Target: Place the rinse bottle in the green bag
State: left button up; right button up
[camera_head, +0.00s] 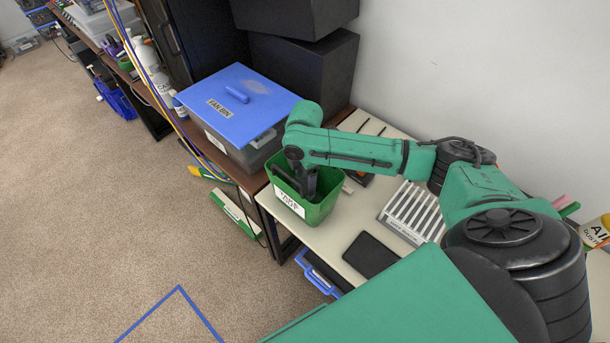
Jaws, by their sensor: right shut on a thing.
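A green open-topped container (322,212) with a white label stands at the left end of the pale table; it is the only thing here that fits the green bag, though it looks like a bin. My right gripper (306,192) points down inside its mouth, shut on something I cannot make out. The container's walls and the gripper hide what is between the fingers. No rinse bottle shows clearly at the gripper. A white bottle (152,68) with a label stands on the dark desk at upper left; I cannot tell whether it is the rinse bottle. My left gripper is out of view.
A grey bin with a blue lid (232,104) stands on the dark desk beside the green container. A slotted white rack (412,212) and a black flat pad (369,255) lie on the pale table (316,240). Black boxes (305,70) stand behind. The carpet at left is mostly clear.

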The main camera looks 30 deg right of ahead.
jog(key=shift+f, duration=0.35)
dwell(0.3)
jog(key=o, duration=1.5)
jog(key=shift+c, duration=0.2)
jog(key=shift+r, duration=3.8)
notch_tip(320, 180, up, 15)
jog(key=shift+f, duration=0.2)
